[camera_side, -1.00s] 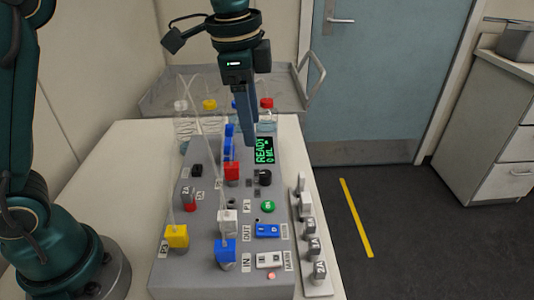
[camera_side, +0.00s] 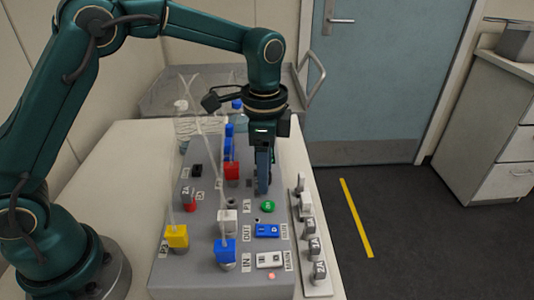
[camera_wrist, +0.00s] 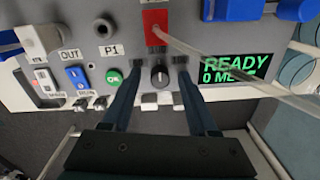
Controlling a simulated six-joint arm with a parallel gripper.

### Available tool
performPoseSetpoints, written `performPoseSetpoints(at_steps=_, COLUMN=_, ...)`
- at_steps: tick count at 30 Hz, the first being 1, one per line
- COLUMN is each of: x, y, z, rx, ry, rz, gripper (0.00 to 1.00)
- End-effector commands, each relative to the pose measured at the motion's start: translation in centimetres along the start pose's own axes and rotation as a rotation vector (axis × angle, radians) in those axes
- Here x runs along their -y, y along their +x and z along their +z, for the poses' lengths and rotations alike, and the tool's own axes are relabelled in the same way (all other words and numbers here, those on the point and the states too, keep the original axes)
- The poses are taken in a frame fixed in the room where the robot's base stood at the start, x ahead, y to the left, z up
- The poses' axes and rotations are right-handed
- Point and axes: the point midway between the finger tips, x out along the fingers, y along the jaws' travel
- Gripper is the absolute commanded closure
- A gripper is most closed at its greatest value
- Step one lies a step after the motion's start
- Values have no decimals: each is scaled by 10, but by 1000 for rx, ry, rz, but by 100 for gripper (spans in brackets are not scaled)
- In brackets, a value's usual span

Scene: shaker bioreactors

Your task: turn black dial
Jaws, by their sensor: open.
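The black dial (camera_wrist: 159,75) shows in the wrist view on the grey panel, with a light pointer line on its face. It sits between the two fingers of my gripper (camera_wrist: 157,82), below the red block and left of the green display. The fingers are apart, one on each side of the dial, with gaps to it. In the side view my gripper (camera_side: 263,190) points down at the right part of the panel, and it hides the dial there.
The grey panel (camera_side: 190,262) carries a red block (camera_side: 232,171), a green button (camera_side: 268,206), blue switches (camera_side: 268,231) and a yellow block (camera_side: 176,236). Thin tubes rise from the panel. The display (camera_wrist: 235,67) reads READY. A strip of knobs (camera_side: 313,245) stands at the right.

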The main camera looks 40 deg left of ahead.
Motion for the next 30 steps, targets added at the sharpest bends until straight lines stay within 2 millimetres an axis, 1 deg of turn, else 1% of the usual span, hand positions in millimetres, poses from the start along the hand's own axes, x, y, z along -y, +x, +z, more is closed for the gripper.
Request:
performPoseSetpoints(at_steps=3, x=0, y=0, z=0, rx=0, ry=0, rz=0, gripper=40)
performPoseSetpoints(at_steps=5, x=0, y=0, z=0, rx=0, ry=0, rz=0, gripper=63)
performPoseSetpoints(at_steps=6, x=0, y=0, z=0, rx=0, ry=0, rz=0, gripper=79)
performPoseSetpoints(at_steps=8, x=0, y=0, z=0, rx=0, ry=0, rz=0, gripper=100)
performPoseSetpoints(at_steps=14, x=0, y=0, z=0, rx=0, ry=-3, rz=0, gripper=100)
performPoseSetpoints(at_steps=20, x=0, y=-1, z=0, rx=1, ry=-47, rz=0, gripper=100)
performPoseSetpoints(at_steps=26, x=0, y=-1, z=0, rx=4, ry=-160, rz=0, gripper=100)
performPoseSetpoints(at_steps=30, x=0, y=-1, z=0, rx=6, ry=-280, rz=0, gripper=100)
